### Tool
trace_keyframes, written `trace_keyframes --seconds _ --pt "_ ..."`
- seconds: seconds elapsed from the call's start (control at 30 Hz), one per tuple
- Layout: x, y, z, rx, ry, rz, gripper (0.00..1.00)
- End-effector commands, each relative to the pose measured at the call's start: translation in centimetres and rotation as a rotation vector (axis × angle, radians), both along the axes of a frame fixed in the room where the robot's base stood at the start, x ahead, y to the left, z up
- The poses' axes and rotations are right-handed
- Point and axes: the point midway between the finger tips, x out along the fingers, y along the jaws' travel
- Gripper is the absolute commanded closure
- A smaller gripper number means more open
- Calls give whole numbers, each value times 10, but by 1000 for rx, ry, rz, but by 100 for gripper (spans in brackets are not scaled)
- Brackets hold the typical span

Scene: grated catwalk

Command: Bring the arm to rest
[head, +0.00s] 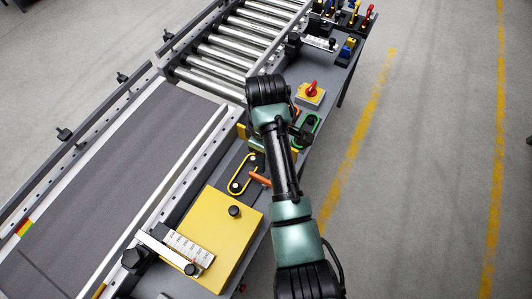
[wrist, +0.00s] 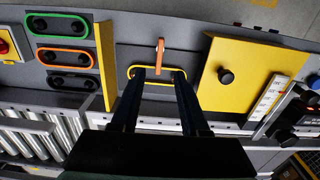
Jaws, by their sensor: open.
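My arm (head: 286,175) reaches from the bottom of the head view up over the side panel of a conveyor and bends at a black joint. My gripper (wrist: 160,73) shows in the wrist view with its two dark fingers apart and nothing seen held between them. The fingertips overlap the yellow-rimmed black plate (wrist: 158,82) in the picture. An orange lever (wrist: 160,55) stands between and beyond them. Whether the fingers touch the panel I cannot tell. In the head view the arm hides the gripper, while the orange lever (head: 260,179) and yellow-rimmed plate (head: 240,173) show beside it.
A yellow cover (head: 215,235) with a black knob lies left of my arm. The conveyor belt (head: 110,180) and rollers (head: 235,45) run along the far side. A red knob (head: 311,87) and green-rimmed plate (head: 314,122) sit near the bend. The floor at right is clear.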

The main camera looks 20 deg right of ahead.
Motion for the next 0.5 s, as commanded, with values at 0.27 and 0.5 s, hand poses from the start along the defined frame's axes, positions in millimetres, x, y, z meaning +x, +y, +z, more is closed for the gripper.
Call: trace_keyframes --seconds 0.27,0.5 --pt "0 0 8 1 1 0 55" --pt "0 0 8 1 1 0 55"
